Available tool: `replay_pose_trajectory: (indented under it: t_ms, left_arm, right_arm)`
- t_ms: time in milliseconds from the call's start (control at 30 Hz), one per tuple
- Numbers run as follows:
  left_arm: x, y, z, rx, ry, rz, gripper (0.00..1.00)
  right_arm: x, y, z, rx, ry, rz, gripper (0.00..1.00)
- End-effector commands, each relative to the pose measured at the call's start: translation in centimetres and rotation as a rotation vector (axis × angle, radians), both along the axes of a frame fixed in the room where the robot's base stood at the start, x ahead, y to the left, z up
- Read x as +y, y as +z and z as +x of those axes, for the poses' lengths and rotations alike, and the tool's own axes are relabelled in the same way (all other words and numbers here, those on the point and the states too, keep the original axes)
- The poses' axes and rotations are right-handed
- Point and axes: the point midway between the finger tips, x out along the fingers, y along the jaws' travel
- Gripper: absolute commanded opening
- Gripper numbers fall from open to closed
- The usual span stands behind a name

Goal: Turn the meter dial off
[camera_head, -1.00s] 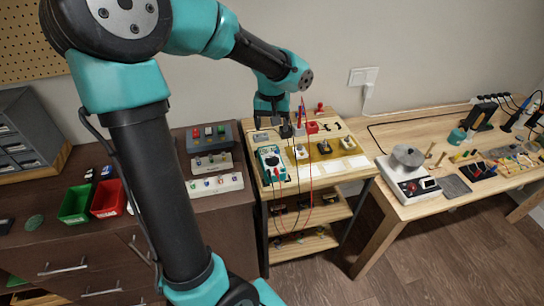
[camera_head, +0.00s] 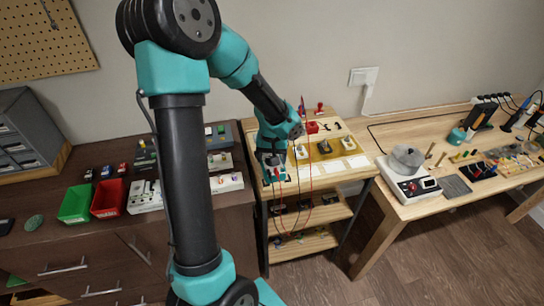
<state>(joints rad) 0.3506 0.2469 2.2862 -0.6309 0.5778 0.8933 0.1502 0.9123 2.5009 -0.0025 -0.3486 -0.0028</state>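The meter (camera_head: 283,177) is a small green-teal unit with a light face. It lies at the front left of the small wooden stand, with red and black leads near it. My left gripper (camera_head: 272,163) is right over the meter, pointing down, and hides most of it, including the dial. Whether the fingers touch the dial, and how far apart they are, is too small to tell. My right gripper is not in view.
A dark cabinet with green (camera_head: 75,203) and red bins (camera_head: 108,198) is left. A workbench with a scale (camera_head: 408,182) is right.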

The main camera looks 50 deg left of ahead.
Motion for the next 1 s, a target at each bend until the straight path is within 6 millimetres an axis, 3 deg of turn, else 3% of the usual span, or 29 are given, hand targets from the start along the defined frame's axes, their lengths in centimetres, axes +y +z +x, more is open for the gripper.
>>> replay_pose_trajectory:
  t_ms: [233, 733, 1000]
  left_arm:
    - [0.0, 0.0, 0.01, 0.0, 0.0, 0.0, 0.71]
    - [0.0, 0.03, 0.03, -0.001, 0.0, 0.001, 0.24]
    - [0.01, 0.04, 0.03, -0.001, -0.019, 0.001, 0.24]
  right_arm:
    - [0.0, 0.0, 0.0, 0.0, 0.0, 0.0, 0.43]
    - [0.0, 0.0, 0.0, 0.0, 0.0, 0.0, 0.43]
    - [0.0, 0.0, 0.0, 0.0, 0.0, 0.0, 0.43]
